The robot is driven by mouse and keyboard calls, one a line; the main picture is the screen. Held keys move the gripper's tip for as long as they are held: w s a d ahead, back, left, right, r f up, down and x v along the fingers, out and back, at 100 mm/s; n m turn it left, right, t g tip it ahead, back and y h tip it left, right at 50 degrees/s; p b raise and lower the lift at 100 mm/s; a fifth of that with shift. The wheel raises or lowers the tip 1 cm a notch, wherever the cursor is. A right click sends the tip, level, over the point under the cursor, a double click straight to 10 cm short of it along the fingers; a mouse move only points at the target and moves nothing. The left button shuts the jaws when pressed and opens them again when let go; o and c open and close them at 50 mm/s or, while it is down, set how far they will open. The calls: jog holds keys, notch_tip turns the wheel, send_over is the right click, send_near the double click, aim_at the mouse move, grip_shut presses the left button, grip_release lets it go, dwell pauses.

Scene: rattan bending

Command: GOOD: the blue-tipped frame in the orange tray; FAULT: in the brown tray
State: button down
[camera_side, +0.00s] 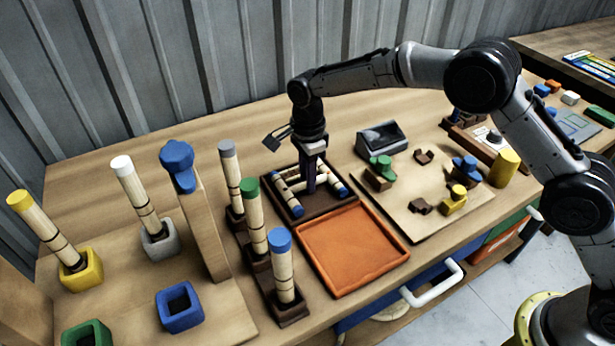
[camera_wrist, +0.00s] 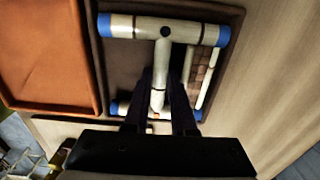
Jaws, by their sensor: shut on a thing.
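The blue-tipped frame (camera_wrist: 190,31) is made of pale rods with dark bands and blue ends. It lies in the brown tray (camera_wrist: 122,65), and its blue ends also show there in the side view (camera_side: 297,209). My gripper (camera_wrist: 162,80) points down over the brown tray, its dark fingers on either side of the frame's middle bar, shut on it. In the side view my gripper (camera_side: 311,186) hides the frame's middle. The orange tray (camera_side: 352,248) is empty, directly in front of the brown one; its edge shows in the wrist view (camera_wrist: 45,50).
Blue-, green- and grey-topped rods (camera_side: 283,268) stand in brown holders left of the trays. A tall wooden post with a blue top (camera_side: 178,160) stands further left. A board with small coloured clamps (camera_side: 405,200) and a dark bin (camera_side: 381,138) are to the right.

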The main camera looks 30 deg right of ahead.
jog(key=shift+f, duration=0.2)
jog(key=c, duration=0.7)
grip_release()
jog(key=shift+o, duration=0.2)
jog(key=shift+r, duration=4.5)
